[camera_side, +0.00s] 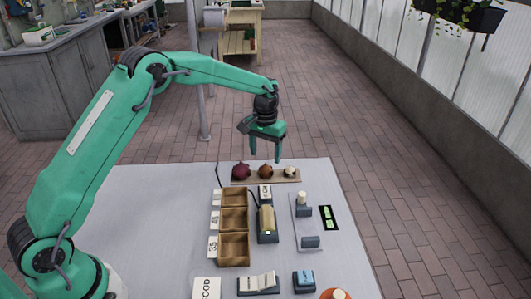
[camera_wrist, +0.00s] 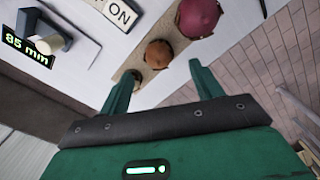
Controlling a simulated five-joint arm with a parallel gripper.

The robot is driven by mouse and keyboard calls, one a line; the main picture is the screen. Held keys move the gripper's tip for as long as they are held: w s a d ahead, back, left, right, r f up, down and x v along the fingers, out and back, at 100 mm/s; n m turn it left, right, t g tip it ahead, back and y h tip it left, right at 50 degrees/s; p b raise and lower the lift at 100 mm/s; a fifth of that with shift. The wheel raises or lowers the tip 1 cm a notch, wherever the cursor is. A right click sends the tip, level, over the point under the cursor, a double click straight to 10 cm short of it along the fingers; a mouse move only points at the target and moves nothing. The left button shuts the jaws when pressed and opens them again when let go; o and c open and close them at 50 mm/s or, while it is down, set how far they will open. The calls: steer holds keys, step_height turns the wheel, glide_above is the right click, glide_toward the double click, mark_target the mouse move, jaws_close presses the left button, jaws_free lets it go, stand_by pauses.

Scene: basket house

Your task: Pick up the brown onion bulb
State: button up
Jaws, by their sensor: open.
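The brown onion bulb (camera_side: 265,171) sits in the middle of a wooden board (camera_side: 246,181) at the far edge of the table. A dark red bulb (camera_side: 241,171) is to its left and a white bulb (camera_side: 290,172) to its right. My gripper (camera_side: 265,156) is open and empty, with its fingers pointing down above the board near the brown bulb. In the wrist view the brown bulb (camera_wrist: 158,54) appears beyond the gap between my open fingers (camera_wrist: 161,72), not touching them. The red bulb (camera_wrist: 199,16) is up and right of it; the white bulb is mostly hidden behind the left finger.
Wooden bins (camera_side: 234,245) with number cards stand in a column nearer the camera. A dark device with a tan roller (camera_side: 266,219), a small gauge stand (camera_side: 303,199) and a green-lit display (camera_side: 328,217) stand to their right.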

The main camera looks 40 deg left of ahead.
mark_target(266, 165)
steer(key=shift+s+d+f, duration=0.1)
steer(key=shift+f, duration=2.45)
steer(key=shift+c, duration=0.5)
steer(key=c, duration=1)
